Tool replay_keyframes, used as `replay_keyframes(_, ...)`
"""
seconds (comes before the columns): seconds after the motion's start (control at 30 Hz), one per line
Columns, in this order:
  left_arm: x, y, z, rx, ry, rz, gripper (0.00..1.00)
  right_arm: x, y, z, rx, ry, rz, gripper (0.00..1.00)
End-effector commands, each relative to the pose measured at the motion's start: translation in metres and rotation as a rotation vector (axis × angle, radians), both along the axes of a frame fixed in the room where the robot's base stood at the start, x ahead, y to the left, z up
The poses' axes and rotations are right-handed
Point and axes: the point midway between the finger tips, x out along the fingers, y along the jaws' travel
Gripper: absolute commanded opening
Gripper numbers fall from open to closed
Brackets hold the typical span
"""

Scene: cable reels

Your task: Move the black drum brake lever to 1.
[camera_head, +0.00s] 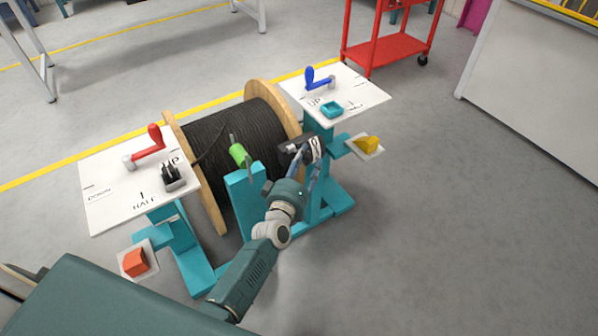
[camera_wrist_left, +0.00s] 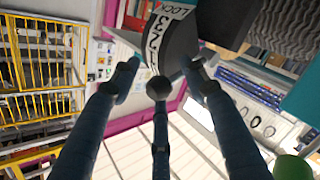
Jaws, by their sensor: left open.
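The drum brake is a black housing (camera_head: 289,148) with a white scale (camera_head: 314,146) at the right flange of the cable reel. In the left wrist view the white scale (camera_wrist_left: 154,40) shows a 2, a 3 and LOCK; I cannot tell which mark the lever stands at. The black brake lever shows its round knob (camera_wrist_left: 158,88) end-on there. My left gripper (camera_head: 300,172) is at the front of the brake. In the wrist view its open fingers (camera_wrist_left: 160,82) spread around the knob, with gaps at both sides. My right gripper is not in view.
A black cable reel (camera_head: 235,130) stands between two white panels, with a red lever (camera_head: 147,147) left and a blue lever (camera_head: 318,79) right. A green handle (camera_head: 238,152), yellow block (camera_head: 368,143) and orange block (camera_head: 134,262) are near. Floor at right is clear.

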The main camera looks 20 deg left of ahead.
Motion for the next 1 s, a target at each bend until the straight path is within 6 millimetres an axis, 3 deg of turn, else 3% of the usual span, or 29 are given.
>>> replay_keyframes(0.3, -0.068, 0.001, 0.005, 0.001, 0.001, 0.003, 0.44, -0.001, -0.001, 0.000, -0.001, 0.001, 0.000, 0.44)
replay_keyframes(0.5, -0.097, 0.002, 0.009, 0.003, -0.003, 0.004, 0.44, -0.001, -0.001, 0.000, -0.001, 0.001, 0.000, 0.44)
replay_keyframes(0.9, -0.107, 0.002, 0.011, 0.002, -0.004, 0.004, 0.44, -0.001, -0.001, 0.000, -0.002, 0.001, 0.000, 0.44)
replay_keyframes(1.0, -0.105, -0.001, 0.015, 0.014, -0.002, -0.009, 0.26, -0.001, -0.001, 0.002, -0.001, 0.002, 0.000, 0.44)
